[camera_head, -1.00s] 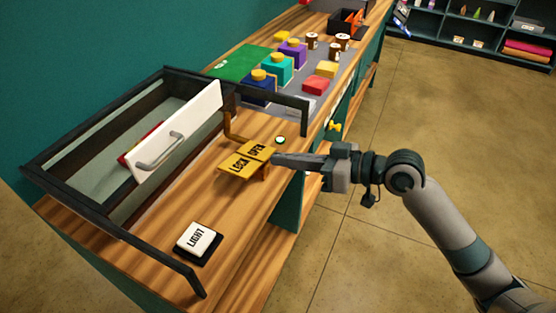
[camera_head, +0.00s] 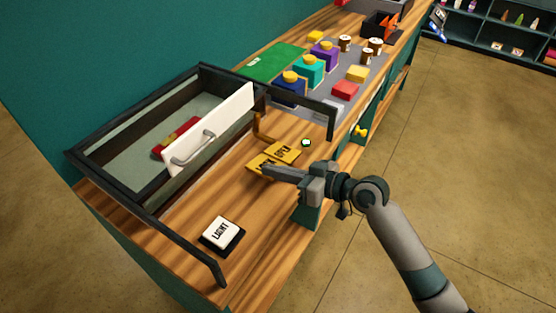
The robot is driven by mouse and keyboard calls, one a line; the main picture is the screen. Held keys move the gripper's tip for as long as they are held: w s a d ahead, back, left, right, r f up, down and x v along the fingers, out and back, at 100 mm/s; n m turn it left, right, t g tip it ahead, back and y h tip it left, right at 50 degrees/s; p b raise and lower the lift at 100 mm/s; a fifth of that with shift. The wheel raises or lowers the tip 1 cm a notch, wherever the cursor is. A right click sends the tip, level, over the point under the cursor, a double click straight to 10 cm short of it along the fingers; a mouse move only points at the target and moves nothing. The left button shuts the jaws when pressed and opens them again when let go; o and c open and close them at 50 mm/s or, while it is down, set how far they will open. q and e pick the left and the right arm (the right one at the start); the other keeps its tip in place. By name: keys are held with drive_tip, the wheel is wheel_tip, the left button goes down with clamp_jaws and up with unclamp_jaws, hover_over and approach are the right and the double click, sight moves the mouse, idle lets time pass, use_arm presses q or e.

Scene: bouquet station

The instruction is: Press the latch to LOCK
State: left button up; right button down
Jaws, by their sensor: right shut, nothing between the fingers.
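The latch is a yellow rocker plate (camera_head: 284,151) on the wooden counter, marked OPEN on its far half and LOCK on its near half. My right gripper (camera_head: 267,171) is shut and empty, and its fingertips lie over the LOCK half, covering part of the lettering. I cannot tell whether the fingertips touch the plate. A small green-lit round lamp (camera_head: 306,142) sits just right of the OPEN half. My left gripper is not in view.
Left of the latch is a dark-framed glass case (camera_head: 120,190) with a white handled front panel (camera_head: 228,120) and a red and yellow object inside. A LIGHT switch (camera_head: 220,232) is nearer. Coloured blocks and jars stand behind on a grey mat.

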drive_tip(key=shift+a+f, duration=0.1)
drive_tip(key=shift+f, duration=0.1)
drive_tip(key=shift+s+f+n+b, duration=0.15)
drive_tip(key=shift+f+n+b, duration=0.15)
drive_tip(key=shift+b, duration=0.15)
drive_tip(key=shift+s+a+f+n+t+h+b, duration=0.15)
drive_tip(key=shift+f+n+t+b, duration=0.1)
drive_tip(key=shift+f+n+b, duration=0.25)
drive_tip(key=shift+s+a+f+n+t+h+b, duration=0.15)
drive_tip(key=shift+f+n+t+b, duration=0.1)
drive_tip(key=shift+f+n+b, duration=0.2)
drive_tip(key=shift+s+f+n+t+b, duration=0.15)
drive_tip(key=shift+f+n+t+b, duration=0.15)
drive_tip(key=shift+f+n+b, duration=0.7)
drive_tip(key=shift+r+h, duration=0.1)
drive_tip(key=shift+h, duration=0.2)
drive_tip(key=shift+p, duration=0.35)
